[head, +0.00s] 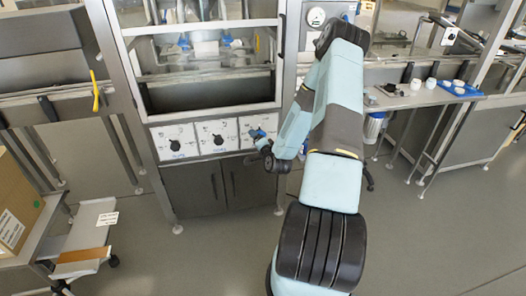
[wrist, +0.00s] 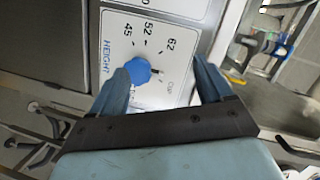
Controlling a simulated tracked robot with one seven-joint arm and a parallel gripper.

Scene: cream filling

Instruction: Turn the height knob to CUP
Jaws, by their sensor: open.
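The height knob (wrist: 138,71) is a round blue knob on a white panel (wrist: 180,38) marked HEIGHT, with 45, 52, 62 and CUP around it. A dark mark beside the knob lies on its right side, toward the CUP lettering; I cannot tell the exact setting. My gripper (wrist: 163,64) is open, with the knob between its two blue fingers, nearer the left finger. Whether a finger touches the knob is unclear. In the head view my gripper (head: 261,138) is at the rightmost panel and hides much of it.
Two more panels with black knobs, the left knob (head: 175,145) and the middle knob (head: 218,139), sit to the left. Dark cabinet doors (head: 226,186) are below.

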